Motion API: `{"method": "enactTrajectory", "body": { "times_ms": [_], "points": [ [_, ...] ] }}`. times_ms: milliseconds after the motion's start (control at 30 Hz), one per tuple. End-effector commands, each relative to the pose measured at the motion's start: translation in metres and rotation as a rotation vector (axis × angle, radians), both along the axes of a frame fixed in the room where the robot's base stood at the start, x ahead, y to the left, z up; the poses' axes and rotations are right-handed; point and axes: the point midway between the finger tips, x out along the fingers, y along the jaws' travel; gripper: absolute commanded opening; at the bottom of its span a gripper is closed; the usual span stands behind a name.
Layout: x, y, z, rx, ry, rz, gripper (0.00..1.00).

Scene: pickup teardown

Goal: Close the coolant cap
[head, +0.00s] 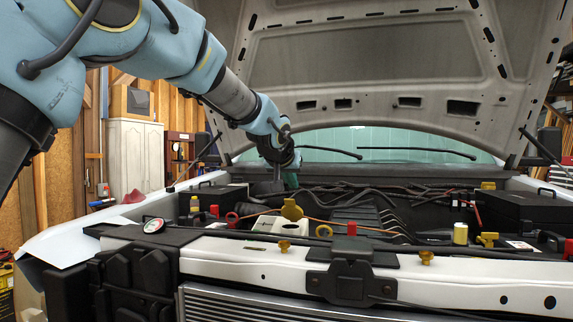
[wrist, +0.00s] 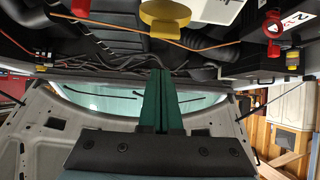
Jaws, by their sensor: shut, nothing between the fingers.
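A yellow cap (head: 291,209), which looks like the coolant cap, stands raised and tilted at the back of a white tank (head: 283,227) in the engine bay. In the wrist view the yellow cap (wrist: 167,16) shows as a broad disc with a small tab at the top middle. My gripper (head: 291,181) is behind and above the cap, apart from it. Its green fingers (wrist: 160,73) are together and empty in the wrist view. The cap's hinge and the tank's opening cannot be made out clearly.
The raised hood (head: 350,60) hangs over the bay. A black box (head: 525,207) is at the right, beside a yellow cylinder (head: 460,233). A red ring (head: 232,218) is left of the tank. An orange line (head: 325,222) crosses the bay. The front crossmember (head: 230,257) borders it.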

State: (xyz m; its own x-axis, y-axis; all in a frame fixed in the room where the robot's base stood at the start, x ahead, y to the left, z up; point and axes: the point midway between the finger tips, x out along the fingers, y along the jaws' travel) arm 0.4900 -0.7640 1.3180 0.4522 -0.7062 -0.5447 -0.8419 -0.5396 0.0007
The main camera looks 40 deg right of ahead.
Motion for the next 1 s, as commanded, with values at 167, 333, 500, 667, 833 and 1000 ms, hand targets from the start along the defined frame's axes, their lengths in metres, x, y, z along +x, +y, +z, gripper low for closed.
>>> {"method": "enactTrajectory", "body": {
  "times_ms": [167, 333, 500, 667, 833, 1000],
  "points": [
    [-0.011, 0.015, -0.012, 0.001, 0.0, -0.002, 0.0],
    [-0.016, 0.024, -0.021, 0.001, -0.001, -0.001, 0.0],
    [-0.017, 0.027, -0.024, -0.001, -0.001, 0.0, 0.0],
    [-0.017, 0.027, -0.024, -0.001, -0.001, 0.001, 0.0],
    [-0.017, 0.027, -0.025, -0.001, -0.002, 0.001, 0.0],
    [-0.017, 0.027, -0.029, -0.011, -0.007, 0.0, 0.0]
  ]
}}
